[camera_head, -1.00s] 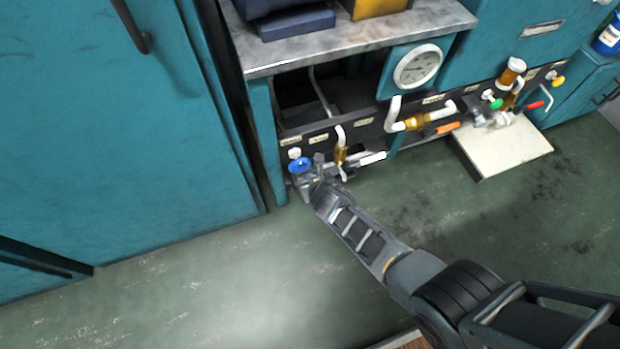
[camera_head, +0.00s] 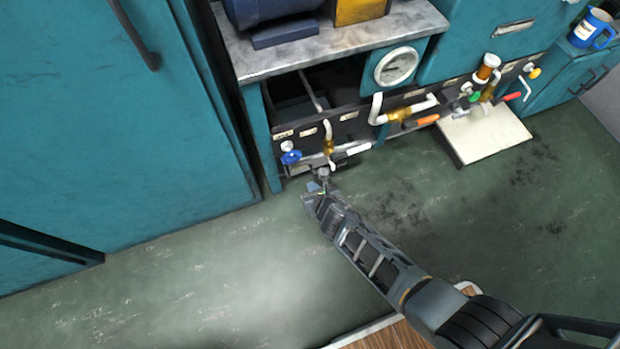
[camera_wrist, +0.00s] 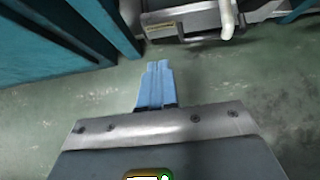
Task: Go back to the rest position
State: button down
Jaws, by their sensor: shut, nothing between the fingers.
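My gripper (camera_head: 319,184) is shut and empty in the head view, in front of and below the valve panel, with floor beneath it. In the wrist view its blue fingers (camera_wrist: 154,82) lie together with nothing between them. The blue round valve handle (camera_head: 291,157) is on the panel's lower left, up and left of my gripper and apart from it. A white-handled lever (camera_head: 357,149) on a brass valve is just above my gripper. In the wrist view a white handle (camera_wrist: 227,18) shows at the top.
A teal cabinet (camera_head: 110,120) stands at the left. The green floor (camera_head: 190,285) is open in front.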

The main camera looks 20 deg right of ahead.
jog(key=shift+s+r+p, duration=0.3)
jog(key=shift+s+r, duration=0.2)
jog(key=shift+s, duration=0.1)
jog(key=s+r+m+t+y, duration=0.1)
jog(key=s+r+m, duration=0.2)
jog(key=s+m, duration=0.35)
jog(key=s+r+m, duration=0.3)
jog(key=s+m, duration=0.2)
jog(key=s, duration=0.3)
jog(key=s+d+r+m+t, duration=0.2)
jog(key=s+d+r+m, duration=0.1)
jog(key=s+r+m, duration=1)
jog(key=s+d+r+m+p, duration=0.1)
jog(key=r+p, duration=0.6)
jog(key=r, duration=0.8)
jog(key=s+d+r+m+t+p, duration=0.1)
jog(key=s+r+m+p, duration=0.2)
jog(key=r, duration=1.2)
jog(key=s+d+r+m+t+h+p, duration=0.1)
jog(key=s+r+m+p, duration=0.1)
jog(key=r+m+p, duration=0.5)
notch_tip(320, 180, up, 9)
jog(key=p, duration=0.4)
jog(key=shift+s+d+p, duration=0.2)
jog(key=shift+d+p, duration=0.15)
jog(key=shift+p, duration=0.05)
jog(key=shift+m, duration=0.25)
